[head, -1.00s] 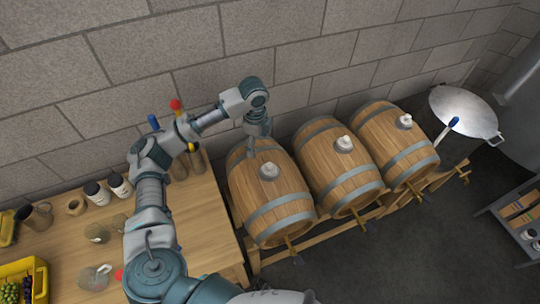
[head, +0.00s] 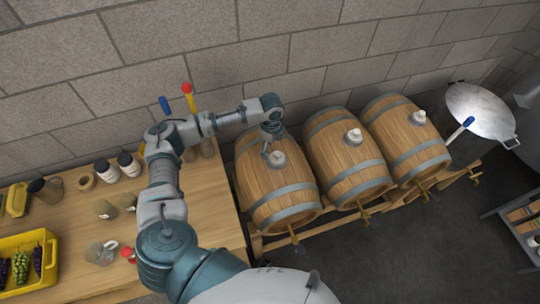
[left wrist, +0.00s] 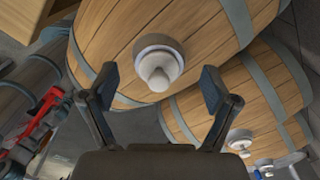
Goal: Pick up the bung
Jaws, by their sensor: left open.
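Three wooden barrels lie side by side, each with a pale bung on top. The nearest barrel (head: 270,190) carries a white bung (head: 278,157). That bung (left wrist: 160,68) also shows in the left wrist view, seated in a round grey collar, between and beyond my fingers. My left gripper (head: 268,145) is just beside this bung in the head view. In the left wrist view the gripper (left wrist: 158,90) has its two fingers wide apart, with nothing between the pads. The other bungs (head: 354,135) (head: 418,117) sit on the middle and far barrels. My right gripper is not in view.
A wooden table (head: 205,230) at left holds jars, glasses and a yellow crate (head: 12,244) of grapes. A wooden rack (head: 330,222) bears the barrels. A metal pot (head: 482,108) stands at right. The block wall is close behind.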

